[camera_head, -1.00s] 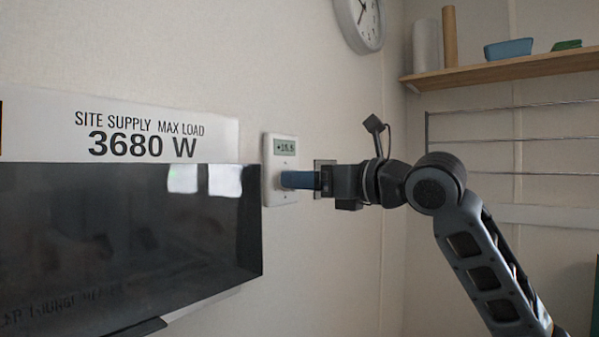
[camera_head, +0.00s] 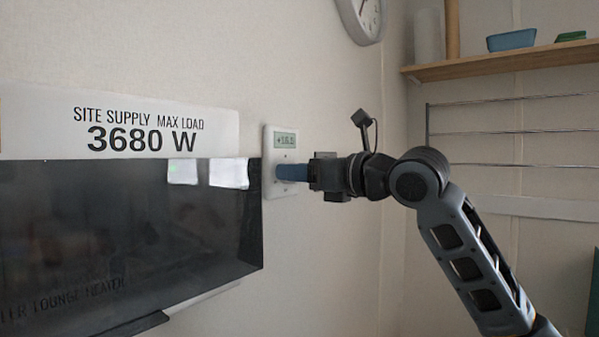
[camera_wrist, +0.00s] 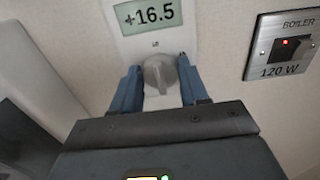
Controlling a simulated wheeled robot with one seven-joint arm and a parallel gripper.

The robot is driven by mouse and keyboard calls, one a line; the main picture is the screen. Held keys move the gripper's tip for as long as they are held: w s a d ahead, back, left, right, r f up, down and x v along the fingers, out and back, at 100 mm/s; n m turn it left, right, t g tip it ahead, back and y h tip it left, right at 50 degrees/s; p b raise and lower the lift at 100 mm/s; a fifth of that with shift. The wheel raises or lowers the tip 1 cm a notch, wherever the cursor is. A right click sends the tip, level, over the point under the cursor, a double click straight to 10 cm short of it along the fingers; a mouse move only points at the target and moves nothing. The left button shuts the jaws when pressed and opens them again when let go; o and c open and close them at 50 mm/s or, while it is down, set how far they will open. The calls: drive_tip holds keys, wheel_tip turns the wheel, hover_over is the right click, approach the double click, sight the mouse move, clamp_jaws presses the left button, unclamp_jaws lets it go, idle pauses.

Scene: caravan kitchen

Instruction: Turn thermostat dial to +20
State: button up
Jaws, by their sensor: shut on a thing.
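The white thermostat (camera_head: 279,191) is mounted on the wall, with a small display (camera_head: 285,140) at its top. In the wrist view the display (camera_wrist: 149,14) reads +16.5; in the head view its digits are blurred. The grey round dial (camera_wrist: 160,74) sits below the display. My gripper (camera_wrist: 159,66) has its blue fingers on both sides of the dial, shut on it. In the head view my gripper (camera_head: 281,173) reaches the thermostat from the right and its fingers hide the dial.
A boiler switch plate (camera_wrist: 284,46) marked 120 W is on the wall right of the thermostat. A dark glossy heater panel (camera_head: 130,240) is close on the left, under a 3680 W sign (camera_head: 120,132). A shelf (camera_head: 500,66) and rails (camera_head: 510,136) are at the right.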

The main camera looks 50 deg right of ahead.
drive_tip(key=shift+c, duration=0.6)
drive_tip(key=shift+f+m+b, duration=0.1)
drive_tip(key=shift+m+b, duration=0.2)
drive_tip(key=shift+b, duration=0.15)
drive_tip(key=shift+d+f+m+b, duration=0.15)
drive_tip(key=shift+m+b, duration=0.85)
drive_tip(key=shift+m, duration=4.8)
drive_tip(key=shift+d+f+m+b, duration=0.1)
drive_tip(key=shift+m+b, duration=0.85)
drive_tip(key=shift+m, duration=4.85)
